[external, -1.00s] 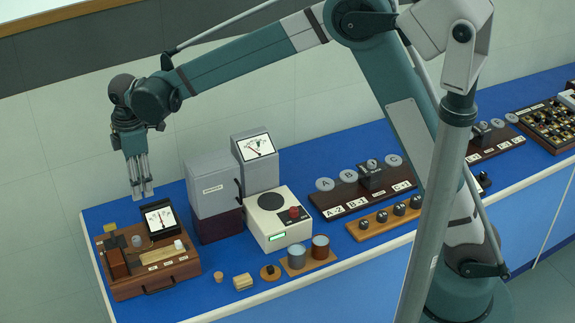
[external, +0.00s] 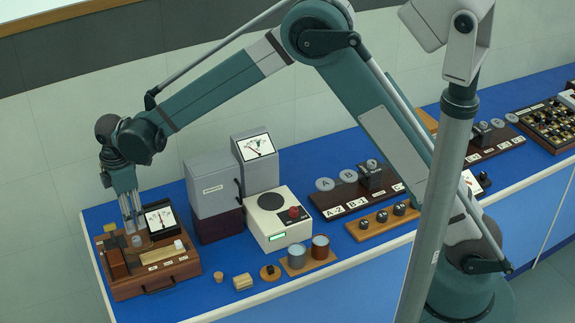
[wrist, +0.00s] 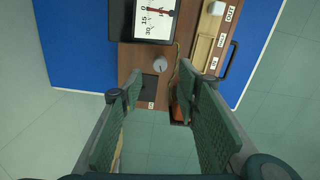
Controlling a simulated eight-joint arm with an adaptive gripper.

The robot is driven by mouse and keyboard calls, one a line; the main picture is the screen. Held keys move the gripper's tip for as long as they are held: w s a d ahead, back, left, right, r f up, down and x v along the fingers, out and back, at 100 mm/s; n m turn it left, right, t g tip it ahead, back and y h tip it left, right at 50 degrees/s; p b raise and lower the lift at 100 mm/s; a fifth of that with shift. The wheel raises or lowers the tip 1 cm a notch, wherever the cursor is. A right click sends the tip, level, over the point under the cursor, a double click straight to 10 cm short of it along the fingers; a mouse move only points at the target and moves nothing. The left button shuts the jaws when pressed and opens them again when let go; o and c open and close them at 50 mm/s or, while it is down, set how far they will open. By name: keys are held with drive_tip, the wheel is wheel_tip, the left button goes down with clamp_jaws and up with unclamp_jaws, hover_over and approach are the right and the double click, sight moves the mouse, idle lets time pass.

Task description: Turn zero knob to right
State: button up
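A small light-grey round knob (external: 137,240) stands on the wooden spectrometer box (external: 170,285), in front of the black-framed dial meter (external: 160,217). I take it for the zero knob, but I can read no label on it. In the wrist view the grey knob (wrist: 160,65) sits just below the meter (wrist: 155,20). My gripper (external: 131,228) points down over the box, close above the knob; I cannot tell whether it touches. In the wrist view my gripper (wrist: 160,88) is open, its two green pads wide apart with nothing held between them.
A switch or slider strip with white labels (wrist: 222,40) and a drawer handle (wrist: 230,62) lie right of the knob in the wrist view. Grey cabinets (external: 213,187) stand right of the box. Blue bench top shows around the box.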

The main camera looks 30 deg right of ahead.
sight(138, 238)
drive_tip(key=shift+f+p, duration=0.35)
drive_tip(key=shift+f, duration=3.55)
drive_tip(key=c, duration=0.9)
